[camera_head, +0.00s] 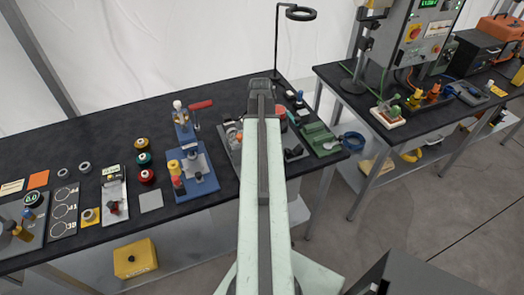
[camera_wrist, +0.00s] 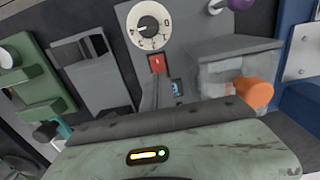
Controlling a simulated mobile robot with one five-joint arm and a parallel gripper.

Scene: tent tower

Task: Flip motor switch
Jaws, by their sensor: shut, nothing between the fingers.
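A grey panel shows in the wrist view with a white numbered dial (camera_wrist: 150,27) and a small red switch (camera_wrist: 156,63) below it. A small blue part (camera_wrist: 177,88) sits lower right of the red switch. I cannot read a motor label on any of them. My gripper (camera_head: 262,84) is over the middle of the dark bench in the head view, where the arm hides part of the equipment. In the wrist view its grey-green body fills the bottom, below the red switch, and its fingertips are hidden. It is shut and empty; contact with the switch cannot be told.
A clear box with an orange cylinder (camera_wrist: 256,93) stands right of the panel, and a green fixture (camera_wrist: 42,85) stands left. In the head view, a blue press (camera_head: 193,165) with a red handle stands left of my arm. A second bench (camera_head: 425,125) is at right.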

